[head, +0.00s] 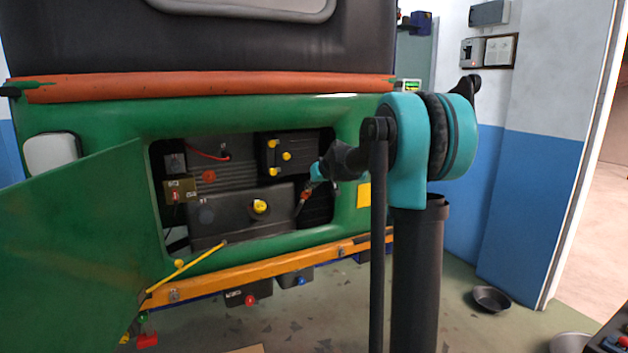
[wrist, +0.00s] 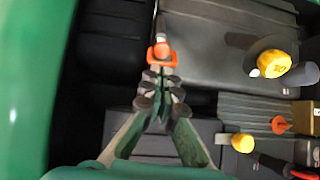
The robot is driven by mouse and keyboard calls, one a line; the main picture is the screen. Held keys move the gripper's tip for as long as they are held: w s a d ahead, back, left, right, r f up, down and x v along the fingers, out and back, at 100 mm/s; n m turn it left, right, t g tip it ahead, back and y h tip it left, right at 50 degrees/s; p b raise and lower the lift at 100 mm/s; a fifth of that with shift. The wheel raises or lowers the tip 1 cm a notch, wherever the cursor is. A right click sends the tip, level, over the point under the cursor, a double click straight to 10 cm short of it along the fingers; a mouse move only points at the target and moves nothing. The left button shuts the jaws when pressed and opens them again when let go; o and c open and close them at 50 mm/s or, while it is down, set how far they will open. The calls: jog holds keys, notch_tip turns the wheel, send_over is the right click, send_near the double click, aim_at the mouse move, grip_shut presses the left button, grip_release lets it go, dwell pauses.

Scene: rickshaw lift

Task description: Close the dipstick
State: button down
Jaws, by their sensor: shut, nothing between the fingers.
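The orange dipstick handle (wrist: 161,54), with a pale round middle, shows in the wrist view beside the dark engine block (wrist: 210,45). My gripper (wrist: 163,76) is shut and empty, its fingertips right at the handle's near edge. I cannot tell whether they touch it. In the head view my gripper (head: 309,187) reaches into the right side of the open engine bay, by the dark block with a yellow cap (head: 260,206). How far the dipstick is seated is not clear.
The green hatch door (head: 80,240) hangs open at left, with a yellow rod (head: 185,263) near the bay's lower edge. Green body panel (head: 347,205) borders the bay at right. A battery with yellow caps (head: 274,158) sits above the block.

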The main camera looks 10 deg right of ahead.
jog(key=x, duration=0.4)
jog(key=shift+s+d+f, duration=0.15)
jog(key=shift+s+f, duration=0.1)
jog(key=shift+f, duration=0.05)
notch_tip(320, 180, up, 4)
jog(key=shift+s+d+r, duration=0.1)
jog(key=shift+s, duration=0.05)
jog(key=v, duration=0.9)
jog(key=s+d+f+m+g+h, duration=0.1)
jog(key=s+f, duration=1)
jog(key=s, duration=0.3)
jog(key=s+d+f+m+g+h, duration=0.1)
jog(key=s+d+f+g, duration=0.1)
jog(key=s+f, duration=0.8)
jog(key=s+d+f+m+g+h, duration=0.1)
jog(key=s+f+g, duration=0.1)
jog(key=s+f, duration=0.9)
jog(key=s, duration=0.7)
jog(key=shift+d+f+h, duration=0.2)
jog(key=shift+f+h, duration=0.1)
jog(key=shift+f, duration=0.05)
